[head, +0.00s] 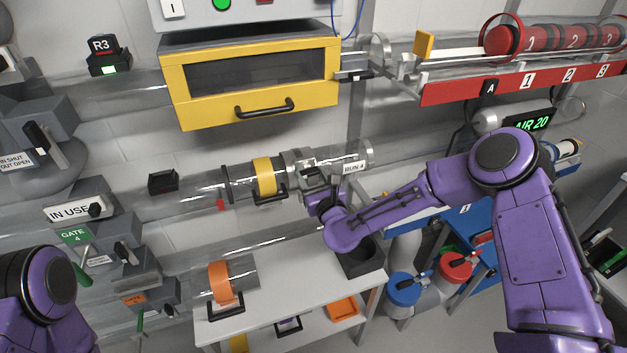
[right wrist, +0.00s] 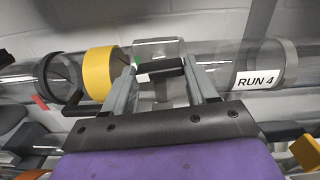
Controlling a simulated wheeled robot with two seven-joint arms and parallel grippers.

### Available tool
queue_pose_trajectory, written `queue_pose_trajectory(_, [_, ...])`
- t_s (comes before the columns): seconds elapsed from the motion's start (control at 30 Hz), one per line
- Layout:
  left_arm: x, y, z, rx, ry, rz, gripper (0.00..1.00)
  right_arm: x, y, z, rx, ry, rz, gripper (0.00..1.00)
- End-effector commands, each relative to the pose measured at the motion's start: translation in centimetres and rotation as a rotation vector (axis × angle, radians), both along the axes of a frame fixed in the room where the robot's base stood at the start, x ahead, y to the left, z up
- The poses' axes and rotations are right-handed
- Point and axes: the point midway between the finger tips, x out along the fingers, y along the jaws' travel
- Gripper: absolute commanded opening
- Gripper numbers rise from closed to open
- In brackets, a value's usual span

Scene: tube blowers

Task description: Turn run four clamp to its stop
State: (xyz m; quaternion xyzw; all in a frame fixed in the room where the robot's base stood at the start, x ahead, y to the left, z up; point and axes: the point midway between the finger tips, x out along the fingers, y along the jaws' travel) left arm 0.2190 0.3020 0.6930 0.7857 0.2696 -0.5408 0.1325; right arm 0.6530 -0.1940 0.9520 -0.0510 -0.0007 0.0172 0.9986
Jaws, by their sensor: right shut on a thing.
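The run four clamp (head: 298,162) is a grey metal collar on the clear tube, just left of the RUN 4 label (head: 354,167). In the right wrist view its black handle (right wrist: 159,69) lies crosswise between my fingers. My right gripper (head: 316,182) is at the clamp from below and in front, shut on this handle; the right wrist view shows the gripper (right wrist: 162,80) with a finger at each end of it. The gripper partly hides the clamp in the head view. My left gripper is outside the frames; only its arm shows at lower left.
A yellow drawer box (head: 250,80) hangs above. Below is a white table (head: 290,290) with an orange-banded carrier (head: 222,283) and a black bin (head: 358,257). A red numbered rack (head: 560,80) is at upper right.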

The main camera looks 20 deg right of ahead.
Motion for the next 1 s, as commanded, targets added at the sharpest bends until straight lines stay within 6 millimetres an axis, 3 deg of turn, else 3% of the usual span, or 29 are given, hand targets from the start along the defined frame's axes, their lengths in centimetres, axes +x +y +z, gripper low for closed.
queue_pose_trajectory(0.4, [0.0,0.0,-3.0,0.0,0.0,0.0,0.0,0.0,0.0,-0.3,-0.358,-0.013,0.001,0.27])
queue_pose_trajectory(1.0, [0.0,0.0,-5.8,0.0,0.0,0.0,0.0,0.0,0.1,-0.2,-0.929,-0.032,0.002,0.27])
